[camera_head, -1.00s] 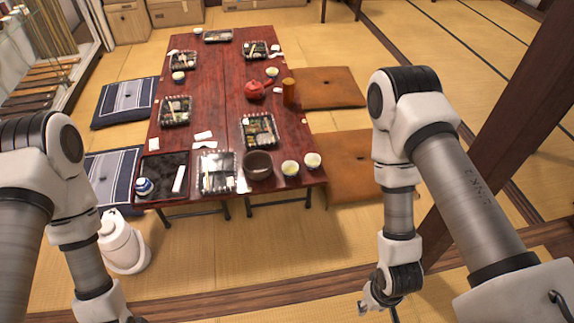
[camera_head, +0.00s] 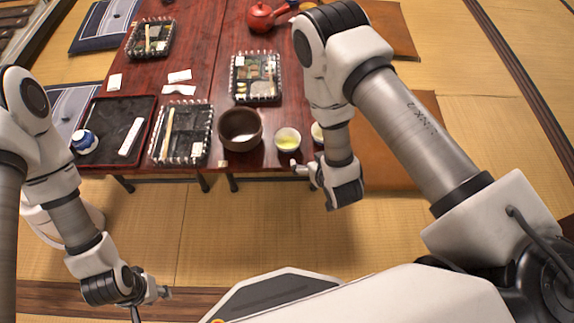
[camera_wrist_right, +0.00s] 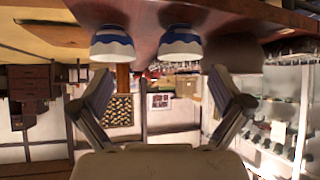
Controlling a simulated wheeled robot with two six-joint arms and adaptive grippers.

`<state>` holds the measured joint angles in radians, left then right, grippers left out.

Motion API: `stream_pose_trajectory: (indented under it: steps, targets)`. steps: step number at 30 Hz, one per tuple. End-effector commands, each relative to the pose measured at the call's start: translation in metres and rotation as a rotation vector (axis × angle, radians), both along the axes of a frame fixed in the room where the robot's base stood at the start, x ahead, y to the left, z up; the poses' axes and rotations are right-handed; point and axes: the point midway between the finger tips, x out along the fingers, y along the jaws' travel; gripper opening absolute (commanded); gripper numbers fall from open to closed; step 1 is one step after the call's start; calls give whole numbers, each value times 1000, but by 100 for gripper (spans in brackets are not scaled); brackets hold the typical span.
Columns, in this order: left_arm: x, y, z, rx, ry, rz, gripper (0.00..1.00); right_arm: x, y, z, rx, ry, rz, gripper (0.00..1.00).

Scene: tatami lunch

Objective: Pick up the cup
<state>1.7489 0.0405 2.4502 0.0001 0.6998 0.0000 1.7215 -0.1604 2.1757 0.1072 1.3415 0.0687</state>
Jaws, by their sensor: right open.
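Two small tea cups stand upright at the table's near right edge: a left cup (camera_head: 287,139) with greenish tea and a right cup (camera_head: 318,132), partly hidden by my right arm. In the right wrist view, which is upside down, two blue-and-white cups (camera_wrist_right: 112,43) (camera_wrist_right: 180,42) hang at the top, just ahead of the fingers. My right gripper (camera_head: 311,182) is open and empty, off the table edge near the cups; its spread fingers also show in the wrist view (camera_wrist_right: 161,78). My left gripper (camera_head: 153,301) is open and empty, low above the floor, far from the cups.
A dark bowl (camera_head: 240,129) stands left of the cups. Lunch boxes (camera_head: 256,97) (camera_head: 170,158), a black tray (camera_head: 105,112) with a blue-white pot (camera_head: 84,141), and a red teapot (camera_head: 262,17) occupy the wooden table (camera_head: 205,88). Open tatami (camera_head: 235,235) lies in front.

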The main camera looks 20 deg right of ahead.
Motion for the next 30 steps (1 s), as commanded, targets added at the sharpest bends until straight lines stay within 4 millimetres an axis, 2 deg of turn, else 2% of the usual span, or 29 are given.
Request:
stream_pose_trajectory:
  steps: [1,3,6,14,20,23,30]
  targets:
    - [0,0,-51,0,0,0,40,15,8,-42,5,-73,12,100]
    - [0,0,-72,0,-1,0,40,31,17,-51,14,-163,24,100]
    - [1,0,-88,0,-1,0,40,45,26,-54,23,-250,35,100]
    - [1,0,-100,0,-2,-1,40,75,31,-58,29,-293,39,100]
    - [1,0,-123,0,-2,-1,40,106,36,-71,29,-292,39,100]
    - [1,0,-128,0,-1,-1,40,119,36,-75,29,-289,39,100]
    - [1,0,-126,0,-2,-1,40,124,36,-74,28,-286,40,100]
